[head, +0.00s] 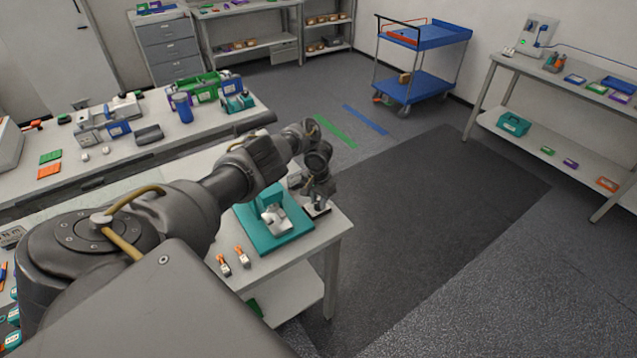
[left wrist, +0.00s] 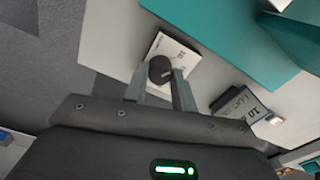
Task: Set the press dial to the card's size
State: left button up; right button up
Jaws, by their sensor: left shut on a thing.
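In the left wrist view, the dark round dial knob (left wrist: 160,67) sits on a white plate with printed marks (left wrist: 178,50) on the light bench top. My left gripper (left wrist: 158,82) has its two fingers on either side of the knob and is shut on it. A grey card holder (left wrist: 241,106) with a printed card stands to the right; the print is small and tilted. In the head view, the teal press (head: 268,205) stands on a teal base beside my left gripper (head: 318,203) at the bench corner. My right gripper is out of view.
Two orange-tipped items (head: 242,257) lie on the bench (head: 330,236) in front of the press. The bench edge is close to the dial. Dark floor matting lies clear to the right. A blue trolley (head: 430,38) stands at the back.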

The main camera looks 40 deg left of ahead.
aim_at(318, 202)
pick_arm(q)
jog(key=shift+w+r, duration=0.1)
jog(key=o, duration=1)
notch_tip(318, 202, up, 6)
jog(key=shift+a+f, duration=0.1)
jog(key=shift+a, duration=0.05)
jog(key=shift+w+r, duration=0.2)
jog(key=shift+r, duration=0.45)
jog(key=shift+s+r, duration=0.25)
jog(key=shift+r, duration=1.55)
